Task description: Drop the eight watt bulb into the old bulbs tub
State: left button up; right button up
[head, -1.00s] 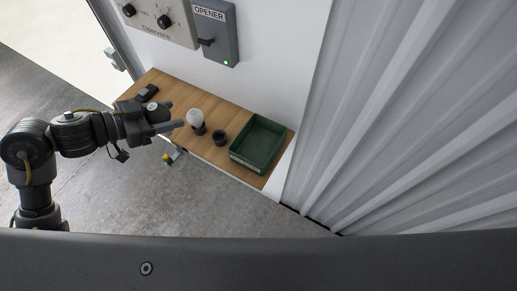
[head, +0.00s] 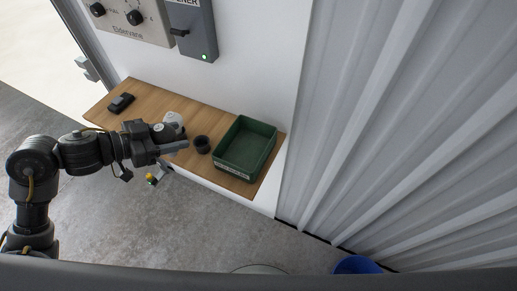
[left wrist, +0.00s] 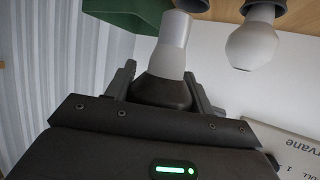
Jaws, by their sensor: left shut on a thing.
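My left gripper (head: 180,147) is over the front of the wooden shelf, beside a small dark cup (head: 202,144). In the left wrist view, the gripper (left wrist: 163,88) is shut on a bulb (left wrist: 170,42) with a whitish body and a dark base, its pale end pointing away from the palm. Another white bulb (head: 173,118) stands on the shelf behind the gripper; it also shows in the left wrist view (left wrist: 252,45), apart from the fingers. A green tub (head: 218,168) stands at the shelf's right end. Wattage marks are not readable. My right gripper is out of view.
A blue tub (head: 357,265) is on the floor at the bottom, partly hidden; a pale round rim (head: 260,268) shows beside it. A small black object (head: 121,103) lies at the shelf's left. A control box (head: 130,18) and a grey opener box (head: 195,30) hang on the wall. Corrugated metal (head: 400,120) bounds the right.

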aim_at(241, 154)
jog(key=z, duration=1.5)
jog(key=k, duration=0.65)
jog(key=u, duration=0.05)
